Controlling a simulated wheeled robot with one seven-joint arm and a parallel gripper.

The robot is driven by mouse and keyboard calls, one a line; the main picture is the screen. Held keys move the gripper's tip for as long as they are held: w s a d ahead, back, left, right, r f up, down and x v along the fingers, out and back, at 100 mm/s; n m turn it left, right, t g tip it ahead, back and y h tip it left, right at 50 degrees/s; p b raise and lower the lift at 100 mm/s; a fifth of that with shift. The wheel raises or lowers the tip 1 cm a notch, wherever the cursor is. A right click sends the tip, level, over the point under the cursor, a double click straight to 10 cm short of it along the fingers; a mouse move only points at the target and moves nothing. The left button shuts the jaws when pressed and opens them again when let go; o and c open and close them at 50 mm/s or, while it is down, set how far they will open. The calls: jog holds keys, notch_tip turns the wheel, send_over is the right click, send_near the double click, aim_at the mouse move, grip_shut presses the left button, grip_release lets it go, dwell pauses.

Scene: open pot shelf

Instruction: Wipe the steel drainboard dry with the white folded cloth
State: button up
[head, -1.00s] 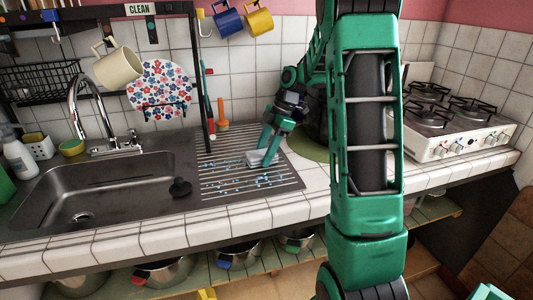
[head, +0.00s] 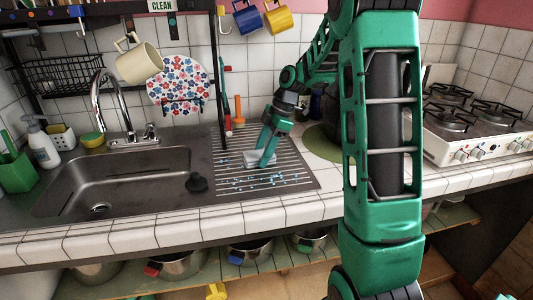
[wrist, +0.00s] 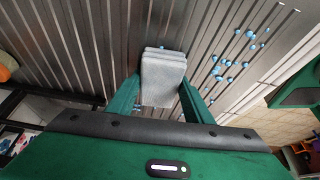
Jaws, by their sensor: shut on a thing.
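The white folded cloth (head: 259,159) is in my gripper (head: 266,158), low over the back middle part of the steel drainboard (head: 290,165). In the wrist view the cloth (wrist: 163,78) sits between the two green fingers of my gripper (wrist: 160,98), which is shut on it. The cloth looks pale grey there. I cannot tell whether it presses on the board. Blue water drops (head: 265,182) lie on the front part of the ribbed drainboard. In the wrist view, drops (wrist: 230,65) lie to the right of the cloth.
A black plug (head: 197,182) lies at the drainboard's left edge, beside the sink (head: 125,180). A rack post (head: 218,75), brushes (head: 238,112) and a flowered plate (head: 178,84) stand behind. A green round mat (head: 325,140) and the stove (head: 465,130) are to the right.

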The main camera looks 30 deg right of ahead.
aim_at(220, 167)
jog(key=shift+w+a+f, duration=0.1)
jog(key=shift+w+a, duration=0.5)
jog(key=shift+a, duration=1.4)
jog(key=shift+w+a+r, duration=0.1)
jog(key=shift+w+a, duration=0.5)
jog(key=shift+a, duration=1.35)
jog(key=shift+w+a+f, duration=0.1)
jog(key=shift+w+a, duration=0.5)
jog(key=shift+a, duration=1.4)
jog(key=shift+w+d+r, duration=0.1)
jog(key=shift+d+r, duration=0.05)
jog(key=shift+r, duration=2.95)
jog(key=shift+r, duration=0.15)
notch_tip(220, 167, up, 3)
jog(key=shift+f, duration=0.15)
